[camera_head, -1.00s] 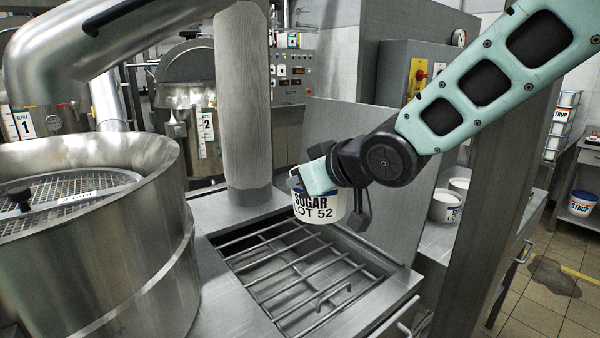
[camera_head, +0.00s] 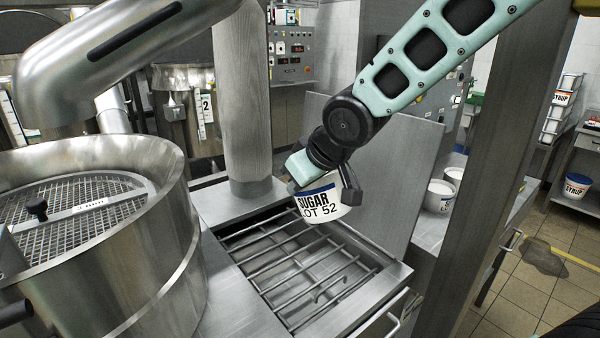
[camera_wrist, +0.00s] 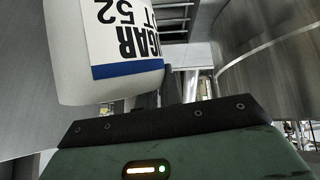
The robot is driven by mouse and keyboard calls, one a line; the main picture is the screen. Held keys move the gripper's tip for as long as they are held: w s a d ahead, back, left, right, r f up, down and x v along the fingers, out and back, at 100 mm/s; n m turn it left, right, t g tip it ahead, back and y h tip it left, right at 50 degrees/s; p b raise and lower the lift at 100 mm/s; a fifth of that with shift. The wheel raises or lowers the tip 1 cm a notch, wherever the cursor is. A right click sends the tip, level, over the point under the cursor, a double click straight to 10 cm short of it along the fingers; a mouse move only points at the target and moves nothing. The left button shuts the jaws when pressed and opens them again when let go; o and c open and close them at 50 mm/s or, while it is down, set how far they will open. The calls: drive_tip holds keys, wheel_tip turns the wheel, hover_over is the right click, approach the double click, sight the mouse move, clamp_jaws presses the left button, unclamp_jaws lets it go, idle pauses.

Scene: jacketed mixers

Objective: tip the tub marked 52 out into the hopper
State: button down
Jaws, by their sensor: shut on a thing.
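The white tub with a blue band, marked SUGAR LOT 52 (camera_head: 320,207), hangs in my gripper (camera_head: 322,181). The fingers are shut on it, one on each side. It is slightly tilted in the head view and stands above the far part of the barred hopper (camera_head: 330,272), clear of the bars. No contents are seen falling, and the bars look bare. In the wrist view the tub (camera_wrist: 108,82) fills the upper left with its print upside down. Its inside is hidden in both views.
A round steel sieve vessel (camera_head: 110,240) stands close on the left, with a thick pipe (camera_head: 130,50) above it. A steel column (camera_head: 243,110) rises behind the hopper. An upright panel (camera_head: 385,165) borders its right side. Open white tubs (camera_head: 440,195) stand beyond the panel.

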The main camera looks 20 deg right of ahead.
drive_tip(key=shift+w+a+f+g+h+p, duration=0.1)
drive_tip(key=shift+w+f+g+h+p, duration=0.2)
drive_tip(key=shift+g+p, duration=0.5)
drive_tip(key=shift+w+a+f+g+h+p, duration=0.1)
drive_tip(key=shift+f+g+h+p, duration=0.35)
drive_tip(key=shift+p, duration=0.55)
drive_tip(key=shift+w+a+f+g+h+p, duration=0.15)
drive_tip(key=shift+w+g+h+p, duration=0.1)
drive_tip(key=shift+g+p, duration=0.6)
drive_tip(key=w+a+f+g+h+p, duration=0.1)
drive_tip(key=w+f+g+h+p, duration=0.2)
drive_tip(key=f+g+p, duration=0.3)
drive_tip(key=shift+w+a+f+n+g+h+p, duration=0.35)
drive_tip(key=shift+g+p, duration=0.55)
drive_tip(key=shift+p, duration=1.05)
drive_tip(key=shift+a+r+g, duration=0.15)
drive_tip(key=shift+r+g, duration=0.1)
drive_tip(key=shift+g, duration=0.05)
drive_tip(key=shift+r, duration=0.1)
